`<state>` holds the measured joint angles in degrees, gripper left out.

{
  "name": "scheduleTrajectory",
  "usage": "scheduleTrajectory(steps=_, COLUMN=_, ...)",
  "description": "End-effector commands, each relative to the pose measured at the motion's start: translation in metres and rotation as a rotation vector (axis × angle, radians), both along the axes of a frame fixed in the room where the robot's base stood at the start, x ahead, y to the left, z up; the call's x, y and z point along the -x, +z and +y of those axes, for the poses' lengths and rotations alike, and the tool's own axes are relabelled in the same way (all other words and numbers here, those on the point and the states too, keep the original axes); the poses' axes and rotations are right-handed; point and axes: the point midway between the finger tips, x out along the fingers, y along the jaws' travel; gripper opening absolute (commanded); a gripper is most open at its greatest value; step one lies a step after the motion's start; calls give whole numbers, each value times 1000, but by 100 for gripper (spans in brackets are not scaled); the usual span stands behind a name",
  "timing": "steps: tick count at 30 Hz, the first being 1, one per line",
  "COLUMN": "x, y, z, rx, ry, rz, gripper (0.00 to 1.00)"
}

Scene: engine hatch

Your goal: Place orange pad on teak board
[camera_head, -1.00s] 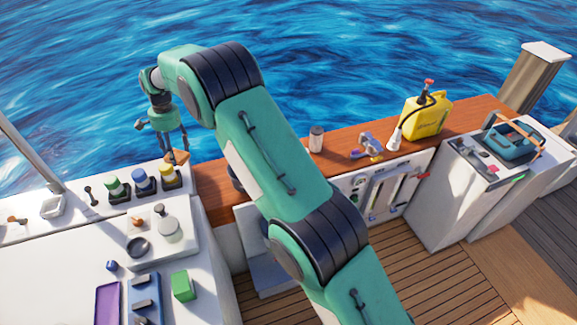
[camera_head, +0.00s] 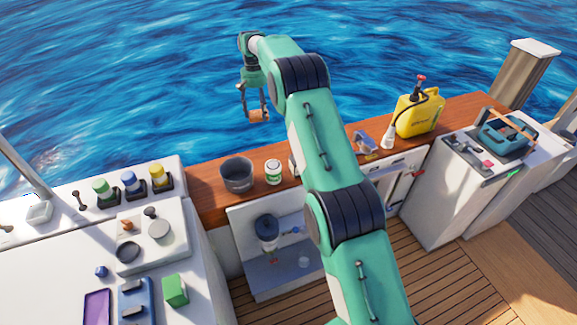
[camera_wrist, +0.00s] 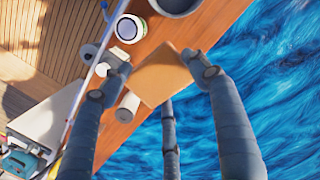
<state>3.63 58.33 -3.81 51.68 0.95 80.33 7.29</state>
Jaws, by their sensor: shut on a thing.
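My gripper (camera_head: 256,113) is shut on the orange pad (camera_head: 259,116), a small flat square block. In the wrist view the pad (camera_wrist: 160,78) sits between my fingers, its broad face toward the camera. In the head view, gripper and pad appear against the water, above and beyond the teak board (camera_head: 207,199). The board is a long reddish-brown wooden ledge along the back. In the wrist view the board (camera_wrist: 180,35) lies beneath the pad, with water beside it. The pad is apart from the board. My arm hides part of the board.
On the board stand a grey bucket (camera_head: 237,176), a small can (camera_head: 273,172), a purple-handled tool (camera_head: 366,142) and a yellow sprayer (camera_head: 419,113). Bottles in holders (camera_head: 133,184) line the white counter at left. A teal toolbox (camera_head: 506,135) sits at right.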

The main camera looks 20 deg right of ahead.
Motion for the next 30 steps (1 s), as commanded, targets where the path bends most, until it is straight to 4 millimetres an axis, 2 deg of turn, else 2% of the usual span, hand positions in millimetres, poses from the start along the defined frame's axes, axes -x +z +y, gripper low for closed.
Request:
scheduleTrajectory(steps=1, x=-1, y=-1, z=-23, rx=1, ry=14, rz=-2, gripper=35)
scheduleTrajectory(steps=6, x=0, y=-1, z=-77, rx=1, ry=75, rz=-1, gripper=35)
scheduleTrajectory(steps=15, x=6, y=0, z=-139, rx=0, ry=143, rz=-2, gripper=35)
scheduleTrajectory(steps=23, x=6, y=-58, z=-136, rx=-1, ry=145, rz=1, gripper=35)
scheduleTrajectory(steps=30, x=7, y=-135, z=-136, rx=-1, ry=144, rz=2, gripper=35)
